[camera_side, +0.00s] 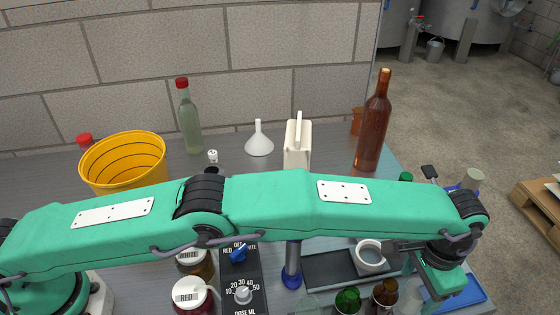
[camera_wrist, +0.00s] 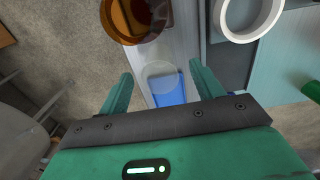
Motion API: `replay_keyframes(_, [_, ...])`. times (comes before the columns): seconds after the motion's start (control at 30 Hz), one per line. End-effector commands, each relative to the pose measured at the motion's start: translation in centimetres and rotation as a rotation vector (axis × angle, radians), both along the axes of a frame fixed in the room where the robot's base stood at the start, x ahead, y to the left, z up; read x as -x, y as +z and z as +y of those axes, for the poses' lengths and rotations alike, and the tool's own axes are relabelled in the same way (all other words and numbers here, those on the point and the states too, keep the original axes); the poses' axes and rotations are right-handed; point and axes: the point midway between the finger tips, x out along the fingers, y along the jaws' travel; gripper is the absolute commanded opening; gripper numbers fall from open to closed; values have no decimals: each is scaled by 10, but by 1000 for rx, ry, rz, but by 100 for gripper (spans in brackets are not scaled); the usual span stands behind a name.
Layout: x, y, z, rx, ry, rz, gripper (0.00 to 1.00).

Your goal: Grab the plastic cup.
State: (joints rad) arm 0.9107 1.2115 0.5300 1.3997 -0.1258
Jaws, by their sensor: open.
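The plastic cup (camera_wrist: 160,73) is clear and hard to make out. In the wrist view it stands ahead of my gripper (camera_wrist: 160,70), in the gap between the two green fingers, with a blue patch showing at its base. My gripper is open and nothing is clamped in it. My arm hides part of the table there.
A white ring-shaped vessel (camera_wrist: 248,15) and an amber vessel (camera_wrist: 125,18) lie beyond the fingers. A tall brown bottle (camera_side: 372,130) stands behind my arm. Several bottles crowd the front, by a blue tray (camera_side: 470,292). The table's right edge drops to the floor.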

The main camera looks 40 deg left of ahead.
Motion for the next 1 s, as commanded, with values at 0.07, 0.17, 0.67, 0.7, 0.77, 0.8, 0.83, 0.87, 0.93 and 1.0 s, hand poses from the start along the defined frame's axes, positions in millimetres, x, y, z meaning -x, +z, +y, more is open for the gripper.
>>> replay_keyframes(0.07, [1, -12, -1, -3, 0, 3, 66])
replay_keyframes(0.17, [1, -22, -1, -1, 0, 1, 66])
replay_keyframes(0.67, [1, -34, -1, -1, 0, 1, 66])
replay_keyframes(0.7, [1, -34, -1, -1, 0, 1, 66])
replay_keyframes(0.77, [1, -33, -1, -1, 0, 1, 66])
replay_keyframes(0.8, [1, -33, -1, -1, 0, 1, 66])
replay_keyframes(0.83, [1, -33, -1, -1, 0, 1, 66])
replay_keyframes(0.87, [1, -33, -1, -1, 0, 1, 62])
replay_keyframes(0.93, [1, -33, -1, -1, 0, 1, 48])
replay_keyframes(1.0, [1, -33, -1, -1, 0, 1, 35])
